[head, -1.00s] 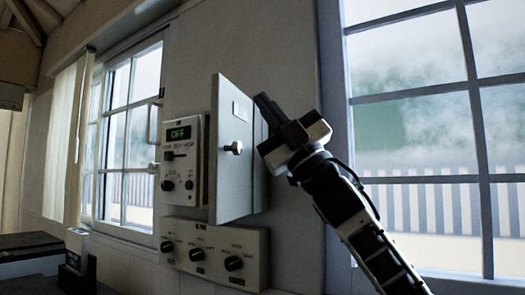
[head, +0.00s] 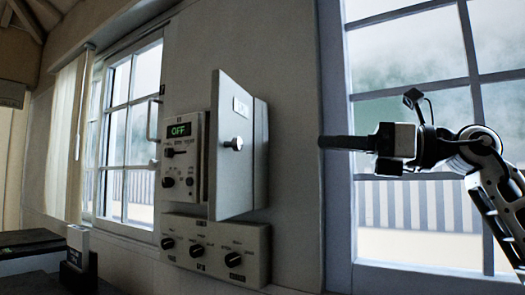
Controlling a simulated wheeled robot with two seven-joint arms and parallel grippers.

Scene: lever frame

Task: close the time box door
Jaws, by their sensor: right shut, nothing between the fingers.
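The time box door (head: 224,170) is a pale grey panel with a round knob (head: 234,143) and a small label near its top. It stands out at an angle from the wall, swung open. The grey side of the box (head: 261,150) shows behind it to the right; the inside is hidden. My right gripper (head: 328,142) is shut and empty, to the right of the door and apart from it, with its fingers pointing left in front of the window frame. My left gripper is not in view.
A control panel with a green "OFF" display (head: 179,130) is on the wall just left of the door. A panel with several black knobs (head: 214,250) is below. Between the box and my right gripper is bare wall (head: 293,190). A large window (head: 420,235) is behind my right arm.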

